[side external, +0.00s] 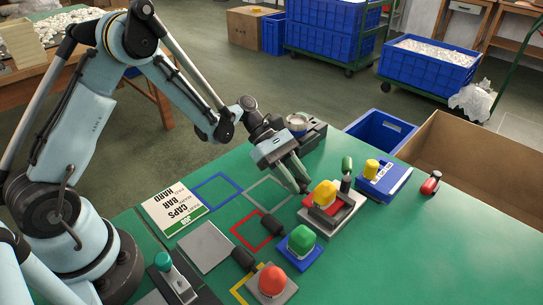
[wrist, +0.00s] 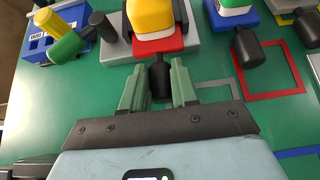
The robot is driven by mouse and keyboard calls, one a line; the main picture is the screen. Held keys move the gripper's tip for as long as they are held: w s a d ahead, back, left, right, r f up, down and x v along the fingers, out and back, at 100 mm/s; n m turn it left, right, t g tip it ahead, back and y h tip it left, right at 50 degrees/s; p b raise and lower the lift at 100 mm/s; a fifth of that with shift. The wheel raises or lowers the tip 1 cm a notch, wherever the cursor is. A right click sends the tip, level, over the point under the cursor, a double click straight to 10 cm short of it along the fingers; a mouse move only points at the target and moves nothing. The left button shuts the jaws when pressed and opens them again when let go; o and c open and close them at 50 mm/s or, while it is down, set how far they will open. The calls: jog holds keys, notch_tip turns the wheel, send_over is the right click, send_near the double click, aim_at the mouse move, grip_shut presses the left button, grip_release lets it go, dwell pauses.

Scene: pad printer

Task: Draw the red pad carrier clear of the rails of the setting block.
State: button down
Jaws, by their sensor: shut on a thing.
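The red pad carrier (side external: 320,212) bears a yellow pad (side external: 325,193) and sits on the pale grey setting block (side external: 346,214). In the wrist view the red carrier (wrist: 160,45) is at the top, on the grey block (wrist: 200,46), with its black handle (wrist: 158,80) towards me. My gripper (side external: 303,187) is low at the carrier's handle end. In the wrist view my gripper (wrist: 157,88) is shut on the black handle, a green finger on each side. I cannot tell how far the carrier is along the rails.
A blue carrier with a green pad (side external: 302,243) and a grey one with a red pad (side external: 271,284) stand nearby. A blue block with a yellow knob (side external: 390,184) is beyond the setting block. Painted outlines, including a grey one (side external: 268,193), mark bare green bench.

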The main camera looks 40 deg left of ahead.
jog(key=shift+a, duration=0.1)
jog(key=shift+a, duration=4.15)
